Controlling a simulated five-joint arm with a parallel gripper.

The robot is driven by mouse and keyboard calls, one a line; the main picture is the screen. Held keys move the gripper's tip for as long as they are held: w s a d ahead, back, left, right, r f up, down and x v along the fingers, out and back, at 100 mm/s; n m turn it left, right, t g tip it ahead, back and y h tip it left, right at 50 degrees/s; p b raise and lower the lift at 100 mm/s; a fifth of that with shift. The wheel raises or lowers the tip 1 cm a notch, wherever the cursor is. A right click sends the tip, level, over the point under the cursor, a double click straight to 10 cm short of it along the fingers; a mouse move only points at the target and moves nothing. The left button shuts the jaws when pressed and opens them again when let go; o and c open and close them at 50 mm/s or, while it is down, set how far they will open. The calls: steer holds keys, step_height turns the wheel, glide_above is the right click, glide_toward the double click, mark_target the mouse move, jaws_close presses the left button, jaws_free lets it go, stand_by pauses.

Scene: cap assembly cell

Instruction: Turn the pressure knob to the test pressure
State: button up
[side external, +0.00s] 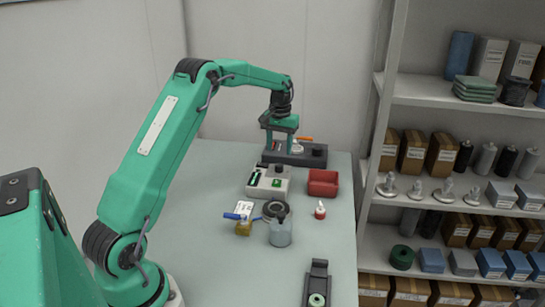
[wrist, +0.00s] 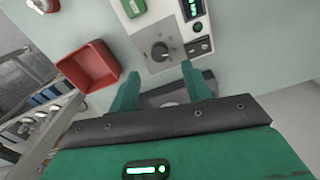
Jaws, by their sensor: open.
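The pressure knob (wrist: 160,51) is a dark round knob on the grey control box (wrist: 172,62) in the wrist view. Its pointer is too small to read surely. The box also shows in the side view (side external: 252,190), behind the middle of the table. A lit green display (wrist: 192,10) and a green button (wrist: 133,8) sit on the same box. My gripper (wrist: 160,82) is open and empty, its two green fingers apart and pointing toward the knob's side of the box. In the side view my gripper (side external: 279,148) is over the back of the table, apart from the knob.
A dark fixture (side external: 312,160) stands behind the box, close to my gripper. A red tray (side external: 323,182) is right of the box. A blue-handled valve (side external: 243,226), a grey cup (side external: 280,235) and a small red-and-white bottle (side external: 320,210) stand nearer. The left table side is clear.

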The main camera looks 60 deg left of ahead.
mark_target(279, 164)
steer(key=shift+f, duration=3.35)
steer(key=c, duration=1)
steer(key=shift+n, duration=0.5)
steer(key=n, duration=0.7)
steer(key=shift+r+n, duration=0.1)
steer(key=shift+n, duration=0.2)
